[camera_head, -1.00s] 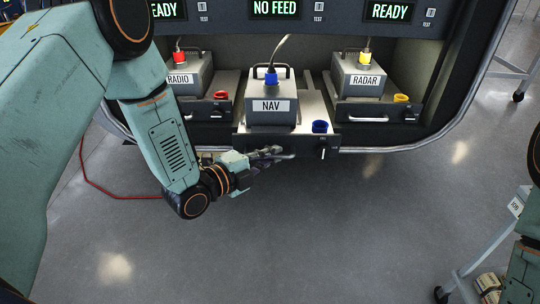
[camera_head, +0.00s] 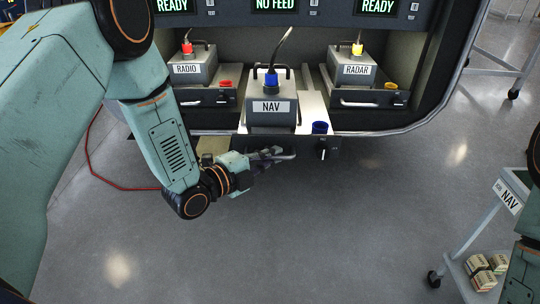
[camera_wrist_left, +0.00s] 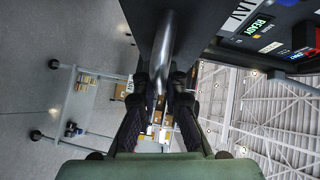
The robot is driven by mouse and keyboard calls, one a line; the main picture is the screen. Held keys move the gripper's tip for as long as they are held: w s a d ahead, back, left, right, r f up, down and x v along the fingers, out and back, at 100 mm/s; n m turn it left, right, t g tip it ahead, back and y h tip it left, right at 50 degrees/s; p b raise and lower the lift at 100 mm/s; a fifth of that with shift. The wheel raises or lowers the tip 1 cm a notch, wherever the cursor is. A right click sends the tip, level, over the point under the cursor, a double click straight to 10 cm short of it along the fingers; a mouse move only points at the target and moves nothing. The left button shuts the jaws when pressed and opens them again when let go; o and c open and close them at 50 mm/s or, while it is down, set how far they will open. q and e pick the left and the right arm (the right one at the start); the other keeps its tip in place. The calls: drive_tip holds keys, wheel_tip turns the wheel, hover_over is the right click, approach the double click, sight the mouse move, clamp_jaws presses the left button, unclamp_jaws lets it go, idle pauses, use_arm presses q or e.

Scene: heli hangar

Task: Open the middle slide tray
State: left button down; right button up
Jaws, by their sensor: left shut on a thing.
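The middle slide tray (camera_head: 312,108) carries a grey box labelled NAV (camera_head: 270,105) with a blue plug and cable on top. It stands out well past the trays on both sides. The left wrist view shows the silver handle bar (camera_wrist_left: 166,50) running between the two fingers (camera_wrist_left: 160,95). My right arm shows only at the right edge; its gripper is out of view.
The RADIO tray (camera_head: 205,97) and RADAR tray (camera_head: 370,100) sit further in on either side. Screens above read READY, NO FEED (camera_head: 275,5) and READY. A cart labelled NAV (camera_head: 510,195) with small boxes stands at right. The floor in front is clear.

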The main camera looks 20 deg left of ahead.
use_arm(q)
drive_tip(key=shift+s+d+r, duration=0.1)
use_arm(e)
drive_tip(key=shift+s+d, duration=0.1)
drive_tip(key=shift+s, duration=0.25)
use_arm(q)
drive_tip(key=c, duration=1.7)
unclamp_jaws()
drive_tip(key=shift+w, duration=0.2)
use_arm(e)
drive_tip(key=shift+w, duration=0.15)
use_arm(q)
drive_tip(key=shift+s, duration=0.1)
drive_tip(key=shift+s+a, duration=0.35)
drive_tip(key=shift+s, duration=0.1)
drive_tip(key=v, duration=1)
drive_tip(key=shift+s, duration=0.35)
drive_tip(key=shift+r, duration=0.1)
